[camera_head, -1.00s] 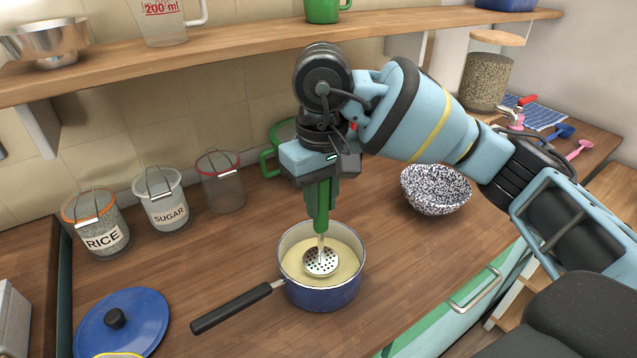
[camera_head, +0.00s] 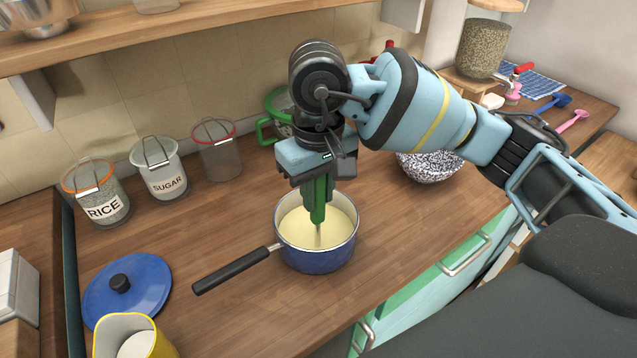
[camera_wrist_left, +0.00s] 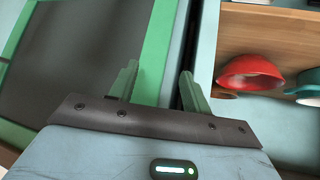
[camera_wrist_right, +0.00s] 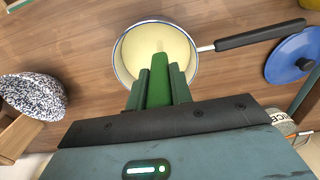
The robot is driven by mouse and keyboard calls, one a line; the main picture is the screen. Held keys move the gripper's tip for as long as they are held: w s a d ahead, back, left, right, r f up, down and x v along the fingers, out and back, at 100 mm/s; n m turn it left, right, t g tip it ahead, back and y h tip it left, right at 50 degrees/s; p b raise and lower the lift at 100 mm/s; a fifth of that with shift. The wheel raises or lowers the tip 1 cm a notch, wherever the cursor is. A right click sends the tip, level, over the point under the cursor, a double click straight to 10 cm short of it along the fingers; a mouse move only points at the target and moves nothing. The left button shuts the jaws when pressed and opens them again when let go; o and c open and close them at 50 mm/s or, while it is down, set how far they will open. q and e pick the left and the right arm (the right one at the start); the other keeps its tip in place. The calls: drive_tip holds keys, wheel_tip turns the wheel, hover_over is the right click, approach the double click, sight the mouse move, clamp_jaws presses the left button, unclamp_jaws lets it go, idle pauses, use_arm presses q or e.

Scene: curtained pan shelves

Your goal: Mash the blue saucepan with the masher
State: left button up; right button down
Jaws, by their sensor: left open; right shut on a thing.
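The blue saucepan (camera_head: 318,259) stands upright on the wooden counter, its black handle pointing left and pale yellow contents inside. It also shows in the right wrist view (camera_wrist_right: 121,68). My right gripper (camera_head: 318,190) is shut on the green handle of the masher (camera_head: 318,212), above the pan. The masher is upright. Its thin shaft goes down into the contents and its perforated head is hidden under the surface. The masher's green handle also shows in the right wrist view (camera_wrist_right: 158,82). My left gripper (camera_wrist_left: 158,82) is open and empty, away from the pan, beside a shelf.
Rice (camera_head: 98,195), sugar (camera_head: 160,170) and red-rimmed (camera_head: 218,150) jars stand behind. A speckled bowl (camera_head: 430,166) is to the right. A red bowl (camera_wrist_left: 250,73) sits on the shelf.

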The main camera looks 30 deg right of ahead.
use_arm(q)
drive_tip(key=s+f+b, duration=0.2)
drive_tip(key=shift+f+g, duration=0.3)
drive_tip(key=shift+f, duration=0.05)
use_arm(e)
drive_tip(key=w, duration=0.1)
drive_tip(key=w+d, duration=0.1)
drive_tip(key=w, duration=0.1)
drive_tip(key=shift+d, duration=0.1)
idle(2.1)
use_arm(q)
drive_tip(key=shift+w+r, duration=0.1)
use_arm(e)
drive_tip(key=shift+r, duration=0.1)
